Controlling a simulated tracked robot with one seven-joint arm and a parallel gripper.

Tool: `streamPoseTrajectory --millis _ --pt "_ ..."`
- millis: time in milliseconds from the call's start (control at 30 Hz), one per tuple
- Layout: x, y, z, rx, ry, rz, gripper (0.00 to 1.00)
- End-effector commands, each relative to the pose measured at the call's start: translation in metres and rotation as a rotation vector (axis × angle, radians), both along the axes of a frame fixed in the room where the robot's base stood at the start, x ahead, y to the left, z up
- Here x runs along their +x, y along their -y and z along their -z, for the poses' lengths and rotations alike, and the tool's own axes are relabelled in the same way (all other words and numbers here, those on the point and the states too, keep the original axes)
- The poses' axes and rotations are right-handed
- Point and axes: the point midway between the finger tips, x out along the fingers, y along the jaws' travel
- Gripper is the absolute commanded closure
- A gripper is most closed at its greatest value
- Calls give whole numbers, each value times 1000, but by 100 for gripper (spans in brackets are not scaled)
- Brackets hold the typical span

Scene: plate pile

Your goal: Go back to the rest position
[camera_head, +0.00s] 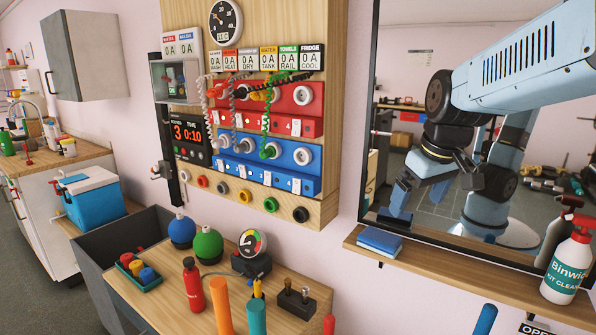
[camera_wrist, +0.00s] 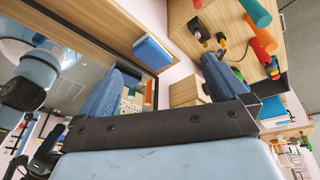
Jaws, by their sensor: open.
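My gripper (camera_head: 416,190) hangs at the end of my blue arm, in front of the mirror at the right of the head view. In the wrist view my gripper (camera_wrist: 167,72) has its two blue fingers spread wide, with nothing between them. A blue sponge (camera_head: 380,241) lies on the wooden shelf (camera_head: 470,265) below the mirror. The sponge also shows beyond the fingers in the wrist view (camera_wrist: 153,53), apart from them.
The mirror (camera_head: 400,140) reflects parts of my arm. A spray bottle (camera_head: 567,262) stands on the shelf's right end. A panel of red and blue sockets (camera_head: 295,125) hangs left of the mirror. Bottles, a gauge and coloured handles crowd the wooden bench (camera_head: 165,300) below.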

Motion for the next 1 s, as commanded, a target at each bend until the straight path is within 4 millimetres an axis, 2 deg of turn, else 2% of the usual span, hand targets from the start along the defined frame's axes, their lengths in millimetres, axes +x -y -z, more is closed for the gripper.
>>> streamPoseTrajectory --millis 200,533,733,1000 --pt "-41 -2 -5 29 58 123 0" --pt "-94 -2 -1 87 139 297 0" --pt "-110 -2 3 108 164 354 0" --pt "-112 -2 4 113 166 364 0"
